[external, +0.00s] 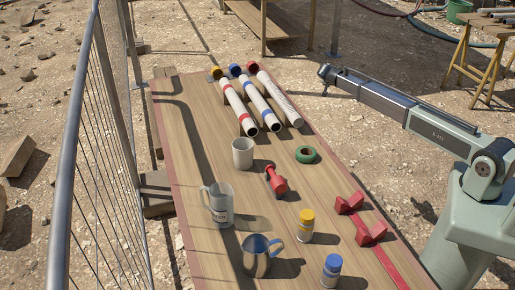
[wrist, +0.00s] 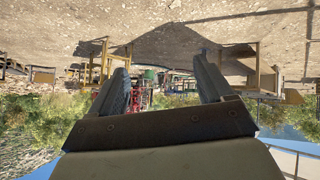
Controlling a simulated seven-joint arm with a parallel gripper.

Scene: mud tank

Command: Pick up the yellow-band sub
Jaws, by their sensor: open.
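The yellow-band sub appears to be the short upright cylinder (external: 306,227) with a yellow top and a pale body, standing on the front right part of the wooden table (external: 205,125). A similar cylinder with a blue top (external: 331,272) stands nearer the front edge. My gripper (external: 324,72) is at the far right in the external view, past the table's right edge, well away from both cylinders. In the wrist view my gripper (wrist: 162,80) has its two fingers wide apart with nothing between them. That view is upside down and shows none of the table's objects.
Several pale banded pipes (external: 257,102) lie at the table's far end. A metal fence (external: 63,190) runs along the left.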

